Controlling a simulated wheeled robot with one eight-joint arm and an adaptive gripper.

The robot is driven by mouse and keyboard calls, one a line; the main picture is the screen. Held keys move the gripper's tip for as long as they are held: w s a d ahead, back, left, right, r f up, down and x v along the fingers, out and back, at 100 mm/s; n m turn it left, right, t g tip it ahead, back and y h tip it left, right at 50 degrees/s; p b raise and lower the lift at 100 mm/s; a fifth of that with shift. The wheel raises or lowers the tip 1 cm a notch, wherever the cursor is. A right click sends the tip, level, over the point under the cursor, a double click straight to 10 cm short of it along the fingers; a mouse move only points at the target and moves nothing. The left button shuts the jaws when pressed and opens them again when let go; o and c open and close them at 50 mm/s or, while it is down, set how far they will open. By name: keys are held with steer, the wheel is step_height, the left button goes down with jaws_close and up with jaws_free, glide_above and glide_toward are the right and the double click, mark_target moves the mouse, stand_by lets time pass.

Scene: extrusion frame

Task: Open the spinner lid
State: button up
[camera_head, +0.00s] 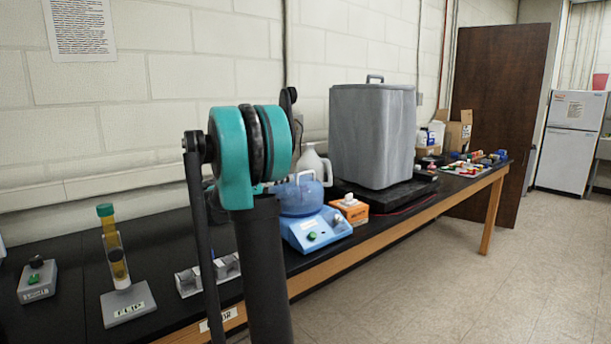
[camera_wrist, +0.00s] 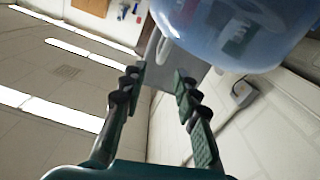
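In the wrist view the blue lid (camera_wrist: 225,28) fills the top right, just beyond my gripper (camera_wrist: 160,73). The two fingers are apart with nothing between them. A pale curved piece, perhaps the handle, shows beyond the fingertips. My gripper is hidden in the head view.
A large grey box (camera_head: 372,135) stands on a black base right of the spinner. An orange-and-white carton (camera_head: 350,209) stands at its right, and a white jug (camera_head: 316,163) behind. A tube stand (camera_head: 128,303) is at the left. The floor in front is clear.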

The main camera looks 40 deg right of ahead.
mark_target(300, 174)
steer(key=d, duration=0.7)
steer(key=w+d, duration=0.1)
steer(key=d, duration=0.2)
steer(key=shift+d, duration=0.25)
steer(key=shift+c, duration=0.4)
steer(key=shift+s, duration=0.1)
jaws_close()
